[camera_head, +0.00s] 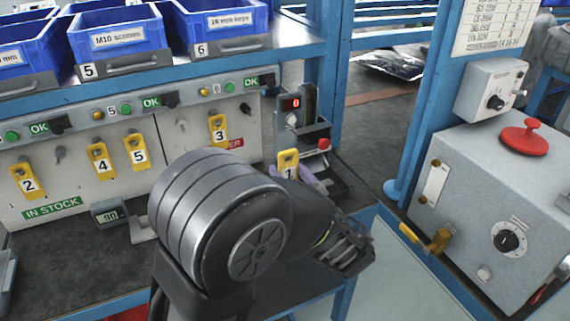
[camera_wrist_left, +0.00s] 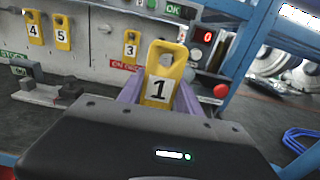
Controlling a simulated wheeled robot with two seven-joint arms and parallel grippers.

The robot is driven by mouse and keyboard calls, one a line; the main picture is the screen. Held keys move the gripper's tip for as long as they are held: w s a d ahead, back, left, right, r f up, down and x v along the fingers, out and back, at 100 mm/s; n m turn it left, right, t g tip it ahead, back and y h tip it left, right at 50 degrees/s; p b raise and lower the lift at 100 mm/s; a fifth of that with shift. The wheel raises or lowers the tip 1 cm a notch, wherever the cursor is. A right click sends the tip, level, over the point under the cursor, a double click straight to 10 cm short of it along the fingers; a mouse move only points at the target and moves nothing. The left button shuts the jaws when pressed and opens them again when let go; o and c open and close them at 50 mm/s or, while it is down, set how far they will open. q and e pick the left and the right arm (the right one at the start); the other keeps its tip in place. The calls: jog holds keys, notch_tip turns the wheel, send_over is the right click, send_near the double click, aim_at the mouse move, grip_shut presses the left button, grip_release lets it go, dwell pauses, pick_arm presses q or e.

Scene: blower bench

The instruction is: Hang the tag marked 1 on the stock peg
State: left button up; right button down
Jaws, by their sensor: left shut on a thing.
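The yellow tag marked 1 (camera_head: 288,164) is upright between the fingers of my left gripper (camera_head: 290,175). In the left wrist view the tag (camera_wrist_left: 160,85) shows its hole at the top and its number facing the camera, with the purple-grey fingers shut on its sides. The green IN STOCK label (camera_head: 52,208) is at the board's lower left. A bare peg (camera_head: 59,153) shows between tags 2 and 4, and another (camera_head: 245,108) right of tag 3. My right gripper is not in view.
Tags 2 (camera_head: 27,182), 4 (camera_head: 102,164), 5 (camera_head: 137,151) and 3 (camera_head: 218,130) hang on the board. A small scale-like display (camera_head: 108,212) stands below. A counter box with a red 0 (camera_head: 291,104) is at right. Blue bins (camera_head: 115,32) sit above.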

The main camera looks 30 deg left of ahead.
pick_arm(q)
jog(key=shift+p+v, duration=0.4)
jog(key=shift+v, duration=0.4)
jog(key=s+d+f, duration=0.1)
jog(key=d+f, duration=0.3)
jog(key=f, duration=0.4)
jog(key=s+d+f, duration=0.1)
jog(key=d+f, duration=0.4)
jog(key=f, duration=0.3)
jog(key=shift+s+d+f+m+t+h, duration=0.2)
jog(key=shift+s+f+m+t+h, duration=0.1)
jog(key=shift+s, duration=0.1)
jog(key=shift+r, duration=0.15)
